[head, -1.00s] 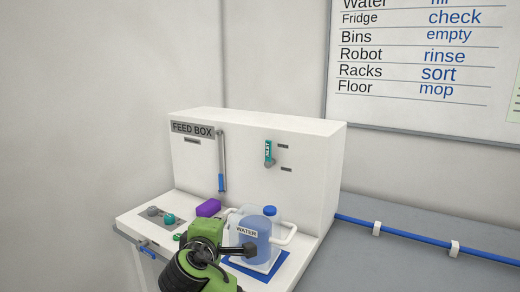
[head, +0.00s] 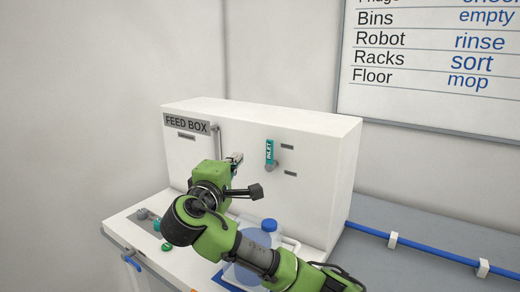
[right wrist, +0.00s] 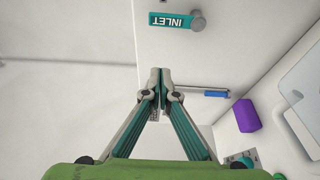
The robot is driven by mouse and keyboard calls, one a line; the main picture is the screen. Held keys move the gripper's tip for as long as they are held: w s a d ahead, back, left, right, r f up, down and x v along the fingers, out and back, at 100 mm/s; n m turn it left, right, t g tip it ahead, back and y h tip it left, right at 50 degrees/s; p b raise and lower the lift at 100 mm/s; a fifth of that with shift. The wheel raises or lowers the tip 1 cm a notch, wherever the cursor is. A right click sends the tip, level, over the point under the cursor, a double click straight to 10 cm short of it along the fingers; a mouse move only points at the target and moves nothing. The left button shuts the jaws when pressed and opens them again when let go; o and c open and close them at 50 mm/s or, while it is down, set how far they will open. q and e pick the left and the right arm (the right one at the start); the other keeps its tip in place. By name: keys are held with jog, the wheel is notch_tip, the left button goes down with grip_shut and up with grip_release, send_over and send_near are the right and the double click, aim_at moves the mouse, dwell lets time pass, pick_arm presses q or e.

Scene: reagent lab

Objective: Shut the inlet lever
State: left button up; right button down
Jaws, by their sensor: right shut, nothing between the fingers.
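The inlet lever (head: 270,152) is a teal handle marked INLET on the front of the white feed box (head: 320,170). It stands upright above its grey pivot knob (head: 273,169). In the right wrist view the lever (right wrist: 172,19) lies across the top, with the knob (right wrist: 197,20) at its right end. My right gripper (head: 237,157) is left of the lever in the head view, near the panel and apart from the lever. In the right wrist view its fingertips (right wrist: 160,72) are together with nothing between them. My left gripper is out of view.
A grey rod (head: 217,140) stands left of my gripper; its blue grip (right wrist: 203,92) shows in the right wrist view. A water jug (head: 268,238) is partly behind my right arm. A purple block (right wrist: 238,116) sits below the panel. Panel space around the lever is clear.

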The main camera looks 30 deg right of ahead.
aim_at(272, 155)
jog(key=p+x, duration=0.4)
jog(key=x, duration=0.6)
jog(key=shift+d, duration=0.35)
pick_arm(q)
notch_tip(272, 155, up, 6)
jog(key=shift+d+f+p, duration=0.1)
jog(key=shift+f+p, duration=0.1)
jog(key=shift+p, duration=0.65)
pick_arm(e)
jog(key=s, duration=0.1)
jog(key=s+d, duration=0.1)
jog(key=s, duration=0.1)
jog(key=shift+s+f, duration=0.15)
jog(key=shift+s, duration=0.15)
jog(key=shift+d, duration=0.1)
